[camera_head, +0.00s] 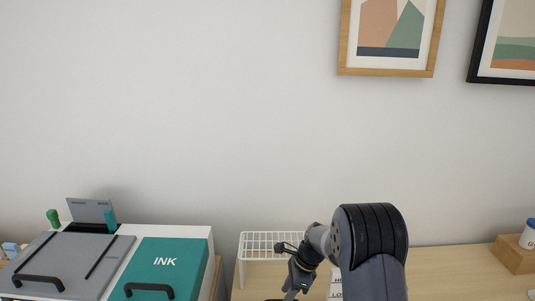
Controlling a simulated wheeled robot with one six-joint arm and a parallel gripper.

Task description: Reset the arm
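My arm rises from the bottom edge, right of the middle, in the head view. It bends at a thick dark elbow and reaches forward and down to the left. The wrist end of the arm is in front of a white wire rack on the desk. My gripper's fingertips are not clearly visible, being low at the bottom edge and partly cut off. I cannot tell whether it is open, shut or holding anything.
A printer-like box with a grey lid (75,262) and a teal INK panel (170,262) stands at left. The white wire rack (262,238) stands beside it. A wooden block (514,254) is at far right. Framed pictures (434,62) hang on the wall behind. The desk right of my arm (455,270) looks mostly clear.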

